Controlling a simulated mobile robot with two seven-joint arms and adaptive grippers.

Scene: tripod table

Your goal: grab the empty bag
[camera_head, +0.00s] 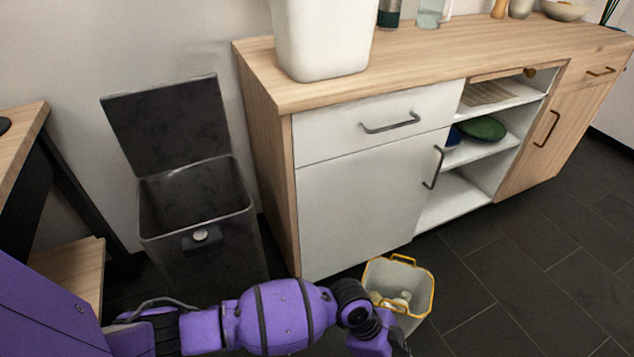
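A pale bag-like container with a yellow rim (427,300) stands open on the dark floor in front of the white cabinet. A few whitish items (402,298) show inside it, so it does not look empty. I see no other thing that is clearly a bag. My purple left arm reaches in from the left along the bottom edge, and its wrist is close to the near side of the yellow-rimmed container in the picture. I cannot tell whether they touch. The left gripper's fingers are below the frame. My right gripper is not in view.
A black bin (205,255) with its lid (168,125) raised stands left of the cabinet (370,210). A white container (322,40) sits on the wooden counter. A wooden table (22,140) is at far left. The floor at right is clear.

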